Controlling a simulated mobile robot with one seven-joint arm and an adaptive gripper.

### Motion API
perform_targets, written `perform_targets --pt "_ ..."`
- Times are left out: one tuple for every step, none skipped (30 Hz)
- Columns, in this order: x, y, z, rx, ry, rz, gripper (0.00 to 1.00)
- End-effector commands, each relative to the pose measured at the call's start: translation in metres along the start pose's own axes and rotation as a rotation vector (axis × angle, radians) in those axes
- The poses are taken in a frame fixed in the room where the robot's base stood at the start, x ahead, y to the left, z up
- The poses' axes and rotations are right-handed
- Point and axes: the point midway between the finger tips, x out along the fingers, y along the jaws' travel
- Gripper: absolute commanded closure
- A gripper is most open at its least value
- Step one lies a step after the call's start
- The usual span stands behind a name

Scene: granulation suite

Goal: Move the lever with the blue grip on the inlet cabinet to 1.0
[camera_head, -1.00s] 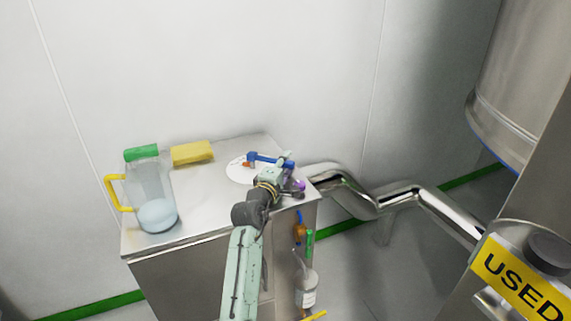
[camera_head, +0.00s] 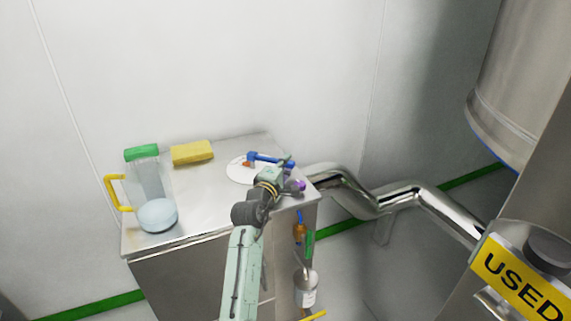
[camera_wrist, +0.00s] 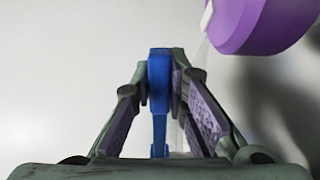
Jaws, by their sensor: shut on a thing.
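The inlet cabinet's lever with the blue grip (camera_head: 268,158) lies over a round white dial plate (camera_head: 238,173) on the cabinet top (camera_head: 205,205), near its back right corner. An orange-red part shows at the lever's left end. My gripper (camera_head: 286,163) is at the right end of the lever. In the wrist view, my gripper (camera_wrist: 166,75) is shut on the blue grip (camera_wrist: 158,82), which stands between the fingertips. The scale marks are too small to read.
A clear jug (camera_head: 155,190) with a yellow handle and a yellow block (camera_head: 192,152) stand left on the cabinet. A purple knob (camera_head: 300,185) is close to my gripper. A bottle (camera_head: 306,290) is at the cabinet's right side. A steel pipe (camera_head: 350,190) runs right.

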Motion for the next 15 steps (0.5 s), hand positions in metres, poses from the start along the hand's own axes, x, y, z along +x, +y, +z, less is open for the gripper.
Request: perform_targets --pt "0.000 -0.001 0.000 -0.001 -0.001 -0.001 1.00" --pt "-0.001 -0.002 0.000 -0.001 -0.004 -0.002 1.00" --pt "-0.001 -0.004 -0.001 -0.001 -0.011 -0.003 1.00" --pt "-0.002 -0.005 -0.002 -0.001 -0.019 -0.003 1.00" --pt "-0.003 -0.006 -0.002 -0.002 -0.030 -0.004 1.00" --pt "-0.005 -0.007 -0.003 -0.003 -0.045 -0.004 1.00" --pt "-0.006 -0.008 -0.003 -0.004 -0.059 -0.005 1.00" --pt "-0.007 -0.008 -0.003 -0.004 -0.071 -0.004 1.00" --pt "-0.009 -0.007 -0.003 -0.003 -0.087 -0.004 1.00" --pt "-0.011 -0.006 -0.003 -0.004 -0.098 -0.002 1.00" --pt "-0.012 -0.005 -0.003 -0.002 -0.108 -0.003 1.00" --pt "-0.013 -0.004 -0.002 -0.002 -0.119 -0.002 1.00" --pt "-0.014 -0.004 -0.002 -0.002 -0.124 -0.001 1.00" --pt "-0.014 -0.003 -0.002 -0.002 -0.128 -0.001 1.00" --pt "-0.015 -0.002 -0.002 -0.002 -0.131 -0.002 1.00"
